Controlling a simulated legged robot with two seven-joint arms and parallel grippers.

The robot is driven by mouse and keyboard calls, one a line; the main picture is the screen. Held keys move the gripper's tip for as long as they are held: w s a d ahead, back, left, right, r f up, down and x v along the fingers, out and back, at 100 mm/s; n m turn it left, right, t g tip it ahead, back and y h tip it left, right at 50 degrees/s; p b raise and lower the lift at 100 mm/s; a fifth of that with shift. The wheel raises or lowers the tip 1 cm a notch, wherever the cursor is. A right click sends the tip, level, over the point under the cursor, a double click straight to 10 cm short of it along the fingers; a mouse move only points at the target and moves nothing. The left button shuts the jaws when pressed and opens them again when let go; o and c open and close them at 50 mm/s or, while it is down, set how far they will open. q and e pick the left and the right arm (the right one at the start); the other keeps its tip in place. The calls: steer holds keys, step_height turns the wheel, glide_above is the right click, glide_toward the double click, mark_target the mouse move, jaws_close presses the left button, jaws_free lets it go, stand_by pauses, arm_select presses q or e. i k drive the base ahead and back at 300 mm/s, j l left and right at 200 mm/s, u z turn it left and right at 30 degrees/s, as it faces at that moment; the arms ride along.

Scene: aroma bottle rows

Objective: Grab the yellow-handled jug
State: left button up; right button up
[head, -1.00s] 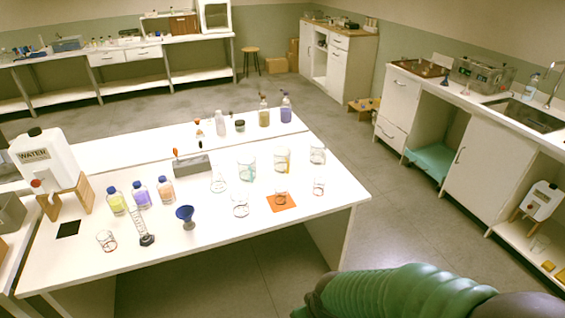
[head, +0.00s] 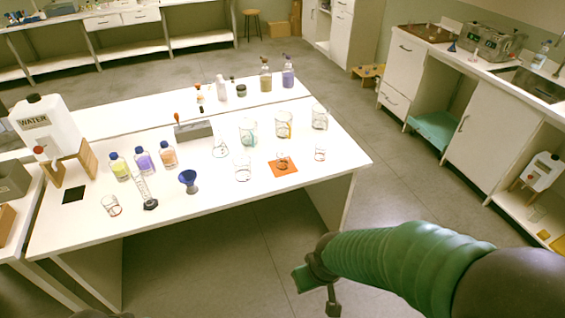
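A clear glass jug with yellow on it (head: 284,124), likely the yellow-handled one, stands upright on the white table, toward its right side. It stands between a jug with a teal tint (head: 248,131) and a clear jug (head: 320,118). My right gripper (head: 316,288), at the end of the green sleeved arm, is in front of the table, low in the view and well apart from the jug. Its fingers are seen at a poor angle, so their opening is unclear. A small dark shape shows at the bottom left edge; my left gripper is not seen.
In front of the jugs are an orange mat (head: 284,170) with a small beaker and other glassware. A blue funnel (head: 188,180), several capped bottles and a water container (head: 45,128) stand left. Tall bottles stand behind. Open floor lies right of the table.

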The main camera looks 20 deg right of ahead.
mark_target(284, 119)
steer(key=i+l+u, duration=0.25)
steer(key=i+l, duration=0.45)
steer(key=i+l+u, duration=0.2)
steer(key=i+l, duration=0.4)
steer(key=l, duration=0.2)
